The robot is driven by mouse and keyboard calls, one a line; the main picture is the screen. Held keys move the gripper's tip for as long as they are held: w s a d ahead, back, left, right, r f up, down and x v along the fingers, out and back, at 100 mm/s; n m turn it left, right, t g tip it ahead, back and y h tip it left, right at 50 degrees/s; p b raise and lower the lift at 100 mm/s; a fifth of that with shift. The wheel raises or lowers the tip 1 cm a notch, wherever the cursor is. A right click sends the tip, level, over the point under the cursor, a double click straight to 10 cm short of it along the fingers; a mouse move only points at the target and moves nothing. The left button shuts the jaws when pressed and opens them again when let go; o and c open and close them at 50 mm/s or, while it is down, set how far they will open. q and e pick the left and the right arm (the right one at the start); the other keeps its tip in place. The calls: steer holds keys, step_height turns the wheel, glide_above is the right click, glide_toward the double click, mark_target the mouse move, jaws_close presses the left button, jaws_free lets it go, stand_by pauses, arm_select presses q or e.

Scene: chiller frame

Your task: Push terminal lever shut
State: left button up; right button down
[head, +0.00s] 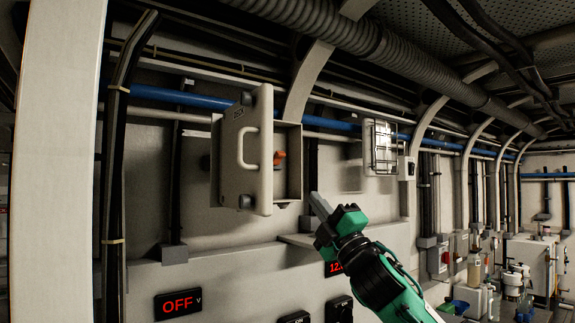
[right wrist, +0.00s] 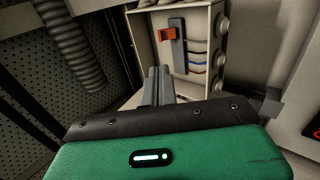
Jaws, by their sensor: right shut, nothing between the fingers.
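The terminal box (head: 288,175) is mounted on the wall, with its cover door (head: 245,155) swung open to the left. An orange lever handle (head: 280,157) shows inside it, partly behind the door edge. In the right wrist view the orange handle (right wrist: 166,34) sits by a grey upright bar (right wrist: 177,48), with wires beside it. My right gripper (head: 318,203) is just outside the box's lower right corner, shut and empty. Its fingers (right wrist: 156,78) point toward the box in the wrist view, apart from the lever. My left gripper is not in view.
A caged fixture (head: 382,147) hangs to the right. Pipes and ducts run overhead. A ledge (head: 297,240) lies below the box.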

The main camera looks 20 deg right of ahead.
steer(key=p, duration=0.7)
glide_toward(281, 156)
steer(key=x, duration=0.5)
steer(key=shift+s+r, duration=0.1)
steer(key=shift+r, duration=0.1)
steer(key=shift+x, duration=0.85)
steer(key=shift+r+p, duration=0.35)
steer(key=shift+p, duration=0.2)
steer(key=shift+w+a+r+p, duration=0.1)
steer(key=shift+w+r+p, duration=0.2)
steer(key=shift+r, duration=0.2)
steer(key=shift+w+r+p, duration=0.2)
steer(key=shift+r+p, duration=0.05)
steer(key=shift+r, duration=0.2)
